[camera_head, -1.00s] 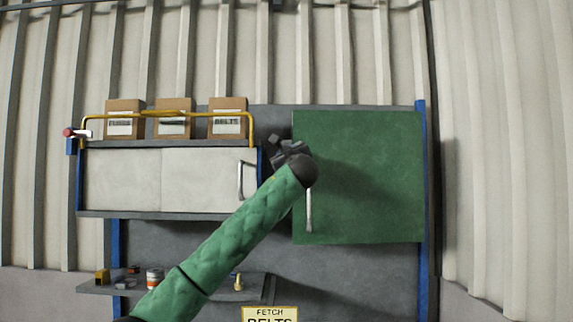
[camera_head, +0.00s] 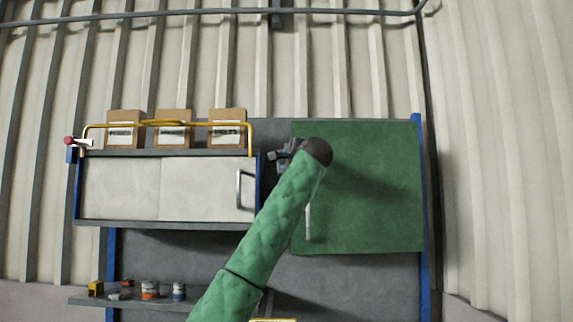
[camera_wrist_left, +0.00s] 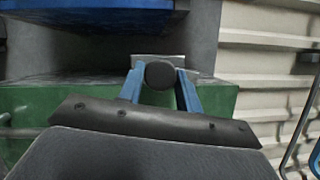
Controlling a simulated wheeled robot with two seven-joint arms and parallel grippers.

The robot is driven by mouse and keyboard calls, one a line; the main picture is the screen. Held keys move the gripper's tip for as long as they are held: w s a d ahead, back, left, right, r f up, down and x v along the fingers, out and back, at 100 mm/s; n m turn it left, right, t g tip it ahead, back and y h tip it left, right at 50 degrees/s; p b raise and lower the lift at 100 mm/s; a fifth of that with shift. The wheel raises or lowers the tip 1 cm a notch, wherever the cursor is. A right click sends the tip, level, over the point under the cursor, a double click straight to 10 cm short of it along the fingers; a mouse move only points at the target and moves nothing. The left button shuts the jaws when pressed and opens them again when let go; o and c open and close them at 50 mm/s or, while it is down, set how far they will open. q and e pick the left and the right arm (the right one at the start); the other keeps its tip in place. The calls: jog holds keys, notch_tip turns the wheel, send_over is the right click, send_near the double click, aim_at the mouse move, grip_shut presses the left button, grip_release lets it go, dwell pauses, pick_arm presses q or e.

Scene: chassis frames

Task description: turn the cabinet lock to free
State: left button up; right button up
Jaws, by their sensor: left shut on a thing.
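The green cabinet (camera_head: 375,190) hangs on the right of the grey back panel, with a vertical metal handle (camera_head: 308,222) near its left edge. My left gripper (camera_head: 283,155) is at the cabinet's upper left edge, pointing left, and my wrist covers part of that corner. In the left wrist view its two blue fingers (camera_wrist_left: 160,88) stand on either side of a dark round knob (camera_wrist_left: 159,75), apparently the lock, in front of a pale plate. The gripper is shut on this knob. The lock is mostly hidden in the head view. My right gripper is not in view.
A white cabinet (camera_head: 120,188) with a metal handle is on the left. Cardboard boxes (camera_head: 173,128) stand above it behind a yellow rail (camera_head: 200,124). A lower shelf (camera_head: 130,301) holds small cans and blocks. A red-ended fitting (camera_head: 70,140) is at far left.

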pick_arm(q)
jog(key=shift+f+n+g, duration=0.1)
jog(key=shift+n+g, duration=0.3)
jog(key=shift+n, duration=0.6)
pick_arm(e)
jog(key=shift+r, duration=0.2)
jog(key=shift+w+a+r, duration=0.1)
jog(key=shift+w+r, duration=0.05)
pick_arm(q)
jog(key=o, duration=0.9)
jog(key=shift+o, duration=0.2)
jog(key=shift+a, duration=0.1)
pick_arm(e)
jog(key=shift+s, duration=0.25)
pick_arm(q)
jog(key=shift+s, duration=0.1)
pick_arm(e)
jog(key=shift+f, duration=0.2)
